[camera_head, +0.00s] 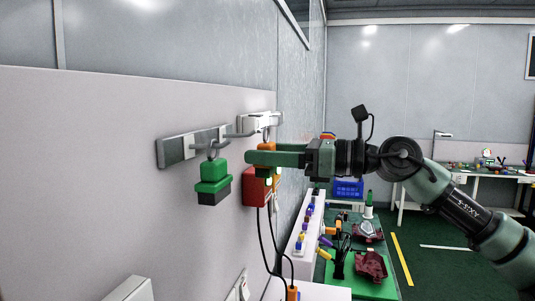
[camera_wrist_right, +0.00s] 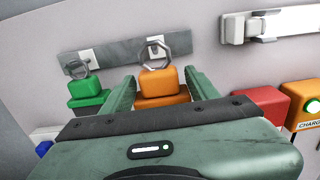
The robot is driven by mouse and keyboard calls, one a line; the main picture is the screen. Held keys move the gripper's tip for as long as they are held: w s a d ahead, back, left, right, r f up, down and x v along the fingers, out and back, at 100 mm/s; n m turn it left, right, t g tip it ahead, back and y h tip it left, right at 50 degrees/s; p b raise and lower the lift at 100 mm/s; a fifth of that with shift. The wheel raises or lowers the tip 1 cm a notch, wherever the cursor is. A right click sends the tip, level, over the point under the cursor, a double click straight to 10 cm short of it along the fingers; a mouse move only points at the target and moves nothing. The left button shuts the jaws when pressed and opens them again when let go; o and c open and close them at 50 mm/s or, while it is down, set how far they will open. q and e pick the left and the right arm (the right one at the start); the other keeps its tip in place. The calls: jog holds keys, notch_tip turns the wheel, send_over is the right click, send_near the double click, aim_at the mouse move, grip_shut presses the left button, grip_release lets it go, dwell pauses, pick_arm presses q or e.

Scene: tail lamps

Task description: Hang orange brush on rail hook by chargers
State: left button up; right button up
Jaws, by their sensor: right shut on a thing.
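The orange brush (camera_wrist_right: 161,84) is between the two fingers of my right gripper (camera_wrist_right: 160,92), which is shut on it. Its metal ring (camera_wrist_right: 156,54) stands up from its top and overlaps a hook plate of the grey rail (camera_wrist_right: 118,50) in the right wrist view. I cannot tell whether the ring is around the hook or only in front of it. In the head view the right gripper (camera_head: 275,158) reaches in from the right, by the rail (camera_head: 178,151), and mostly hides the brush. My left gripper is not in view.
A green brush (camera_head: 213,175) hangs from the rail's left hook. A red charger (camera_head: 255,192) and an orange charger (camera_wrist_right: 301,96) are on the wall just right, with cables below. A white fixture (camera_head: 259,122) is above them. A cluttered bench (camera_head: 345,262) stands below.

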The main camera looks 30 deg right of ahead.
jog(key=p+x, duration=0.2)
jog(key=x, duration=0.1)
jog(key=shift+p, duration=0.3)
dwell(0.3)
dwell(0.8)
jog(key=shift+p+x, duration=0.85)
jog(key=shift+x, duration=0.05)
jog(key=shift+f, duration=0.15)
